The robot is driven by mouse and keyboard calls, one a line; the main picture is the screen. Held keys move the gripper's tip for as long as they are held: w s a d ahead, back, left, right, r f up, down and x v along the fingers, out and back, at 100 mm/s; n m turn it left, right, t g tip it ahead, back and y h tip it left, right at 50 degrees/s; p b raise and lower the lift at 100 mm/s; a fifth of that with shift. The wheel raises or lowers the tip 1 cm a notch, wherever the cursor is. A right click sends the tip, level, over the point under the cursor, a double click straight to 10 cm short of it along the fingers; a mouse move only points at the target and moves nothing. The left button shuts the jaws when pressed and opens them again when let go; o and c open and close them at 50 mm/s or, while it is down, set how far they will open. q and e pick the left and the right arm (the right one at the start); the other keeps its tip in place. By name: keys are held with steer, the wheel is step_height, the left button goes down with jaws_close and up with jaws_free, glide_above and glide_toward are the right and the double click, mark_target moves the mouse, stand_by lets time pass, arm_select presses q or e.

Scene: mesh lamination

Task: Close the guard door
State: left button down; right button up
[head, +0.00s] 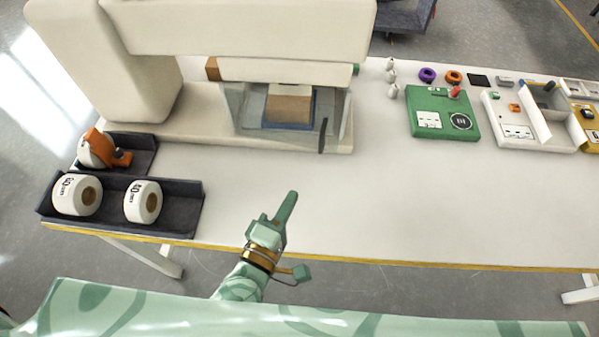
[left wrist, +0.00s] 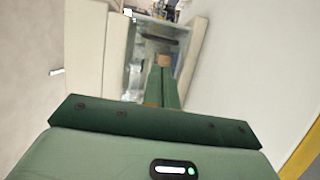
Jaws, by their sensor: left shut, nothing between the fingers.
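The clear guard door (head: 240,112) stands at the front of the cream press, with a dark upright handle (head: 322,136) near its right side. Through it I see a tan block (head: 289,105) on a blue-edged base. I cannot tell how far the door stands from its frame. My left gripper (head: 290,196) is shut and empty over the white table, in front of the door and apart from it. In the left wrist view the shut fingers (left wrist: 163,80) point toward the clear enclosure (left wrist: 140,55). My right gripper is not in view.
The cream press (head: 230,28) fills the upper left. Dark trays (head: 180,210) with white rolls (head: 143,201) and an orange tape dispenser (head: 112,152) stand at the left. A green board (head: 441,110) and white boxes (head: 520,125) lie at the right. The table's front middle (head: 400,210) is clear.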

mark_target(320, 145)
arm_select(q)
steer(key=b+x, duration=0.1)
steer(key=x, duration=1.2)
steer(key=shift+w+f, duration=0.1)
steer(key=shift+w, duration=0.1)
